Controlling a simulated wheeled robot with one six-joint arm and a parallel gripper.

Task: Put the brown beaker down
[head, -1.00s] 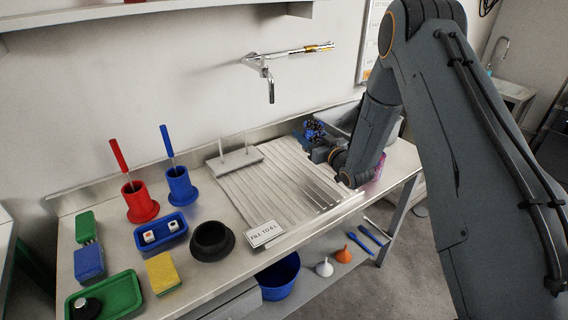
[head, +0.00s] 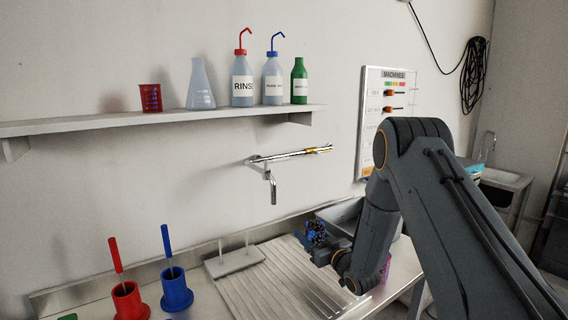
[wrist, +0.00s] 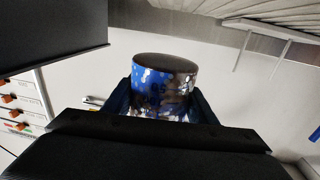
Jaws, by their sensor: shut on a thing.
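My gripper (wrist: 160,105) is shut on the brown beaker (wrist: 165,85). In the wrist view the beaker sits between the two fingers, with a dark brown round end and mottled blue, white and brown sides. In the head view the beaker (head: 315,232) looks mostly blue and speckled, at the far right end of the ribbed draining board (head: 262,285). My gripper (head: 322,252) is partly hidden by my arm there. I cannot tell whether the beaker touches a surface.
A grey tub (head: 345,215) is close behind the beaker. A peg stand (head: 235,262) is on the board's left. Blue (head: 176,292) and red (head: 129,302) holders with brushes stand farther left. A tap (head: 272,185) hangs above; a shelf (head: 200,117) carries bottles, a flask and a red beaker.

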